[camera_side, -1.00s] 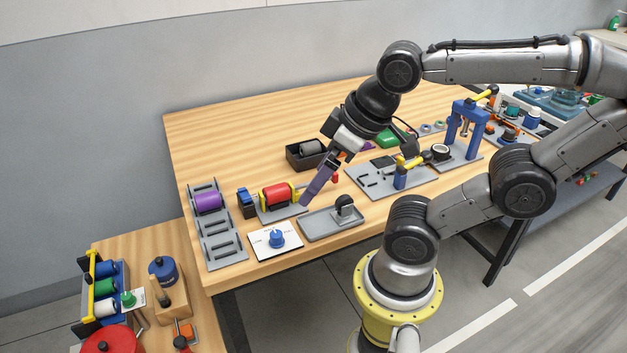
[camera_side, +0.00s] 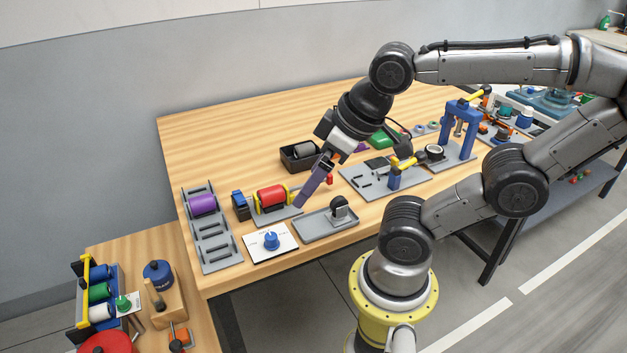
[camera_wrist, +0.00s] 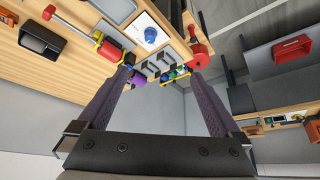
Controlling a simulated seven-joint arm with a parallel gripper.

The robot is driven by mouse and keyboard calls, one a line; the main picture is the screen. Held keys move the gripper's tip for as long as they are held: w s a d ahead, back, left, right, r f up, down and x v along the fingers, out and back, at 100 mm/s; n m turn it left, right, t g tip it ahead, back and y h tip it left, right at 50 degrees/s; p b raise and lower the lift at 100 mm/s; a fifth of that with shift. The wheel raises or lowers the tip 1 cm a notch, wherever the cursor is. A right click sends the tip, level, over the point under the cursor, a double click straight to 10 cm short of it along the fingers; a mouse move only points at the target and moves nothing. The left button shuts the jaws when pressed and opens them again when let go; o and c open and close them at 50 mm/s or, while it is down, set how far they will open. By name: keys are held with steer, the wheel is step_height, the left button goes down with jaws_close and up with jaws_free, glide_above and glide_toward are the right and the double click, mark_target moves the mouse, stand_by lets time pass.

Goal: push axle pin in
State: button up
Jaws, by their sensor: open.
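A red roller (camera_side: 270,197) sits between yellow end brackets on a grey base, with a blue block (camera_side: 240,206) at its left. It also shows in the wrist view (camera_wrist: 110,50). In the side view a small red piece (camera_side: 329,180) shows just behind my fingers. My gripper (camera_side: 300,203) is open and points down beside the roller's right end. In the wrist view its purple fingers (camera_wrist: 157,42) are wide apart with nothing held. Contact cannot be told.
A grey tray with a dark caster-like part (camera_side: 339,210) lies right of the roller. A white card with a blue knob (camera_side: 271,241) lies in front. A rack with a purple roller (camera_side: 203,204) stands left, and a black bin (camera_side: 302,155) behind.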

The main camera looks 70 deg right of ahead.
steer(key=shift+m, duration=0.3)
steer(key=c, duration=0.5)
steer(key=shift+m, duration=0.6)
steer(key=shift+c, duration=0.3)
steer(key=w+d+r+m+g+h, duration=0.15)
steer(key=w+d+m, duration=0.25)
steer(key=d+m, duration=0.55)
steer(key=w+d+m+g+y, duration=0.1)
steer(key=w+d+m+g, duration=0.25)
steer(key=d+m, duration=0.6)
steer(key=s+d+f+m, duration=0.3)
steer(key=d+f+m, duration=0.2)
steer(key=d+m, duration=0.15)
steer(key=shift+g, duration=0.3)
step_height(320, 180, down, 13)
steer(key=shift+d+f, duration=0.1)
steer(key=shift+d, duration=0.05)
